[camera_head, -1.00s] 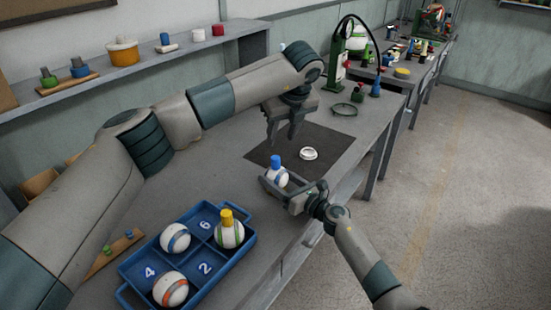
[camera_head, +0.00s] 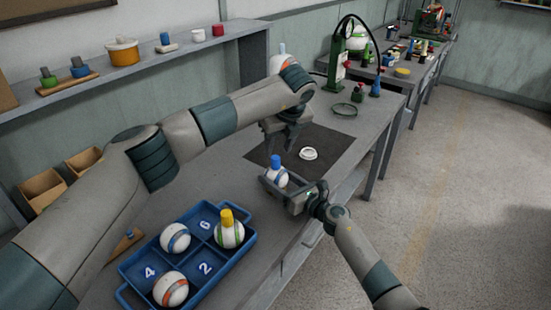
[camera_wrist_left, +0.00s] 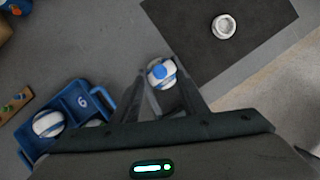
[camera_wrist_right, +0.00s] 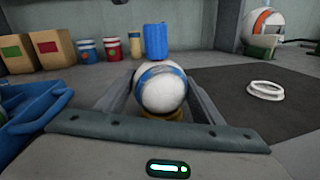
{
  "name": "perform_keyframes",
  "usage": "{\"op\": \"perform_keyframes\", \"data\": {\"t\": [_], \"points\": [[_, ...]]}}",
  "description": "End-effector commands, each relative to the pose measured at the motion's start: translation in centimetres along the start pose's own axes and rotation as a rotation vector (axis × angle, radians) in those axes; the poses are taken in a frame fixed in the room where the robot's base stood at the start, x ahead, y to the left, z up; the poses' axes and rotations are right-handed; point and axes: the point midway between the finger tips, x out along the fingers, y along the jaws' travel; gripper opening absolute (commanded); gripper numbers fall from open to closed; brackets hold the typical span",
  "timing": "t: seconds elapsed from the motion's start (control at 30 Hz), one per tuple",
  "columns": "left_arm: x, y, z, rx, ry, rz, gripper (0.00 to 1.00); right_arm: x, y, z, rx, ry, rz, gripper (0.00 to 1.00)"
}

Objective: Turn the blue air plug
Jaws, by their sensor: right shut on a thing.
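The blue air plug (camera_head: 276,161) stands upright on top of a white ball with a blue band (camera_head: 277,178). In the right wrist view the plug (camera_wrist_right: 156,42) rises above the ball (camera_wrist_right: 161,88). My right gripper (camera_head: 284,189) is shut on this ball, one finger on each side. My left gripper (camera_head: 280,146) points down just above the plug, fingers open and empty. In the left wrist view the plug (camera_wrist_left: 159,71) shows between the open fingers, apart from them as far as I can tell.
A dark mat (camera_head: 326,139) with a white ring (camera_head: 308,154) lies behind the held ball. A blue tray (camera_head: 248,244) with several balls stands at the front left. A green pump stand (camera_head: 338,62) is at the back right.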

Motion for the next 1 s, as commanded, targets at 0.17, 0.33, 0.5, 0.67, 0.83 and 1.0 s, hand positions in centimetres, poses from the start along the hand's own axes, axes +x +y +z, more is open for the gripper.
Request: {"op": "perform_keyframes", "data": {"t": [0.17, 0.33, 0.5, 0.67, 0.83, 1.0], "points": [[3.0, 0.0, -0.1, 0.0, 0.001, 0.001, 0.4, 0.0, 0.0, 0.0, 0.0, -0.001, 0.0, 0.38], [5.1, 0.0, -0.1, 0.0, 0.001, 0.001, 0.4, 0.0, 0.0, 0.0, 0.0, 0.0, 0.0, 0.38], [6.1, 0.0, 0.0, 0.0, -0.001, 0.0, 0.4, 0.0, 0.0, 0.0, 0.0, 0.0, 0.0, 0.38], [6.3, 0.0, 0.0, 0.0, -0.001, -0.001, 0.4, 0.0, 0.0, 0.0, 0.0, 0.0, 0.0, 0.38], [6.3, 0.0, 0.0, 0.001, -0.001, -0.001, 0.37, 0.0, 0.0, 0.0, 0.0, 0.0, 0.0, 0.38], [6.3, 0.0, 0.0, 0.0, -0.001, -0.001, 0.0, 0.0, 0.0, 0.0, 0.0, 0.0, 0.0, 0.38]]}}
